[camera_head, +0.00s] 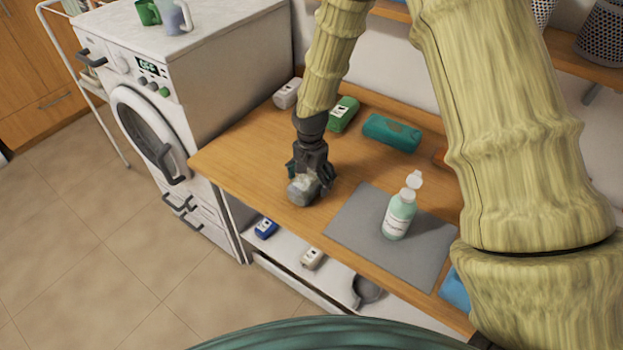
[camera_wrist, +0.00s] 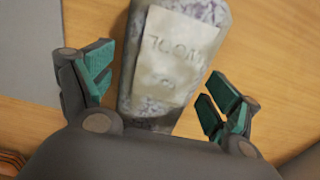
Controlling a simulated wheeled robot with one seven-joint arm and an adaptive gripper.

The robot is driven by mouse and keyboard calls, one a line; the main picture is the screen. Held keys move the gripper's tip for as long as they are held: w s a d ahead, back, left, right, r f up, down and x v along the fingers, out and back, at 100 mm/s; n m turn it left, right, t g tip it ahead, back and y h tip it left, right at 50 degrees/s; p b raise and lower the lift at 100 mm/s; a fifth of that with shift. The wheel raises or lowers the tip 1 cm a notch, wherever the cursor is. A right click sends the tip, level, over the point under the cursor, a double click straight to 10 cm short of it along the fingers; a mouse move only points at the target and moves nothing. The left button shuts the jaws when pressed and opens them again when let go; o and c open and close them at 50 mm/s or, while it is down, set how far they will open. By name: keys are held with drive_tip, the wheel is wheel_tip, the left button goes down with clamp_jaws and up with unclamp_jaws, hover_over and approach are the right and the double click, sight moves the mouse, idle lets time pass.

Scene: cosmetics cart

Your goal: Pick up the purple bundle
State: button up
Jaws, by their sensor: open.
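The bundle under my gripper is a rounded grey-purple mottled block with a pale paper label bearing handwriting. In the head view the bundle (camera_head: 302,190) lies on the wooden tabletop, left of the grey mat. The wrist view shows the bundle (camera_wrist: 208,12) running up from between the fingers. My gripper (camera_head: 313,172) points down over the bundle. In the wrist view my gripper (camera_wrist: 160,85) is open, with one green-padded finger on each side of the bundle. Gaps show between both pads and the bundle. In the head view my gripper hides part of it.
A green package (camera_head: 343,115), a teal package (camera_head: 391,134) and a whitish package (camera_head: 287,93) lie behind. A washing machine (camera_head: 205,80) stands left of the wooden table (camera_head: 235,160).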

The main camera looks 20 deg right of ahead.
sight(311, 174)
drive_tip(key=shift+w+f, duration=0.1)
drive_tip(key=shift+w, duration=0.05)
drive_tip(key=shift+s+d+r, duration=0.15)
drive_tip(key=shift+s+r, duration=0.1)
drive_tip(key=shift+s, duration=0.1)
drive_tip(key=shift+c, duration=1)
drive_tip(key=shift+s+r, duration=0.1)
drive_tip(key=c, duration=1.1)
drive_tip(key=shift+w, duration=0.2)
drive_tip(key=shift+w+r+b, duration=0.1)
drive_tip(key=shift+r+b, duration=0.35)
drive_tip(key=shift+b, duration=0.1)
drive_tip(key=shift+r+b, duration=0.5)
drive_tip(key=shift+r, duration=0.45)
drive_tip(key=s+a+b, duration=0.1)
drive_tip(key=s+a, duration=0.1)
drive_tip(key=s, duration=0.2)
drive_tip(key=s+a+r+b, duration=0.1)
drive_tip(key=s+a+b, duration=0.1)
drive_tip(key=s, duration=0.3)
drive_tip(key=s+a+r+b, duration=0.1)
drive_tip(key=s+a+b, duration=0.1)
drive_tip(key=s, duration=0.3)
drive_tip(key=shift+s+a, duration=0.2)
drive_tip(key=shift+a, duration=0.5)
